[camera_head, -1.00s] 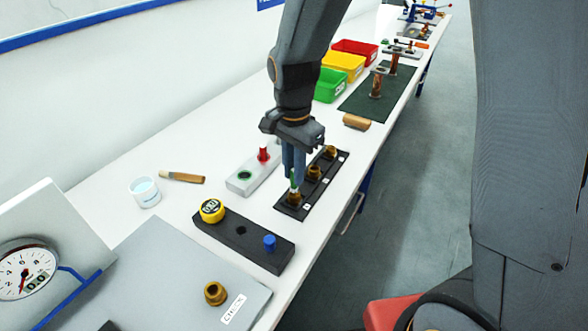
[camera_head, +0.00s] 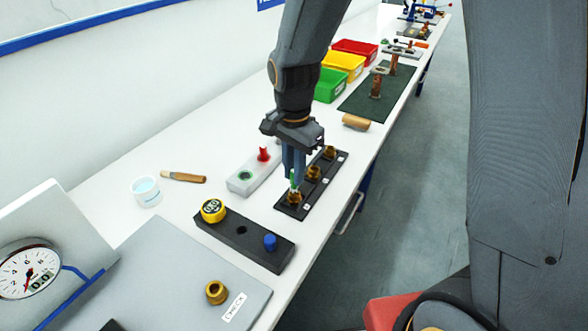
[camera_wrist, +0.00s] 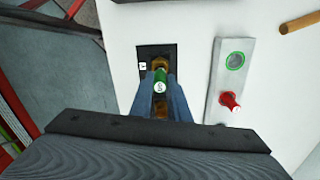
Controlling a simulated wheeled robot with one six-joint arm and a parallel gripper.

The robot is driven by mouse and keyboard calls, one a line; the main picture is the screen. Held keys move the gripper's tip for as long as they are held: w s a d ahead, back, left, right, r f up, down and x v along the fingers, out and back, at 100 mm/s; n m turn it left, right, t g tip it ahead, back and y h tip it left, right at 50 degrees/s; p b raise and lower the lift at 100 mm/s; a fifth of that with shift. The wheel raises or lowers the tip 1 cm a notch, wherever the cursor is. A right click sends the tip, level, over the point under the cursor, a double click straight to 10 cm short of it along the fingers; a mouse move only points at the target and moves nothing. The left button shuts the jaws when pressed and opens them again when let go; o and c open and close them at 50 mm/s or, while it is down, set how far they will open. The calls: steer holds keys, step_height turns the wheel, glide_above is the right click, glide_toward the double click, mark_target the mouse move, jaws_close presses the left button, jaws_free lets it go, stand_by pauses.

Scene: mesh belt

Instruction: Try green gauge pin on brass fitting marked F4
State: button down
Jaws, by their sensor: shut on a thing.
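My gripper (camera_head: 293,170) is shut on the green gauge pin (camera_head: 294,181) and holds it upright over the nearest brass fitting (camera_head: 294,199) in the black rack (camera_head: 322,191). The pin's lower end meets the top of this fitting; I cannot tell how far it is inside. In the wrist view the green pin (camera_wrist: 160,76) sits between the fingers, with the brass fitting (camera_wrist: 160,63) partly hidden behind it. Two more brass fittings (camera_head: 314,173) (camera_head: 330,153) stand farther along the rack. The small white labels beside the fittings are too small to read.
The pale pin block (camera_head: 242,186) with an empty green-ringed hole and a red pin (camera_head: 263,155) is left of the rack. A dark block (camera_head: 225,227) with a yellow gauge and blue pin (camera_head: 270,242) is in front. Another brass fitting (camera_head: 216,292) lies on the grey plate.

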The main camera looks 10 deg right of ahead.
steer(key=shift+f+b, duration=0.65)
steer(key=shift+f, duration=0.65)
stand_by(0.4)
steer(key=shift+r+p, duration=1.15)
steer(key=shift+r, duration=0.15)
stand_by(0.7)
steer(key=shift+r+p, duration=1.2)
steer(key=shift+r, duration=0.25)
steer(key=shift+r+p, duration=0.5)
steer(key=shift+r, duration=0.95)
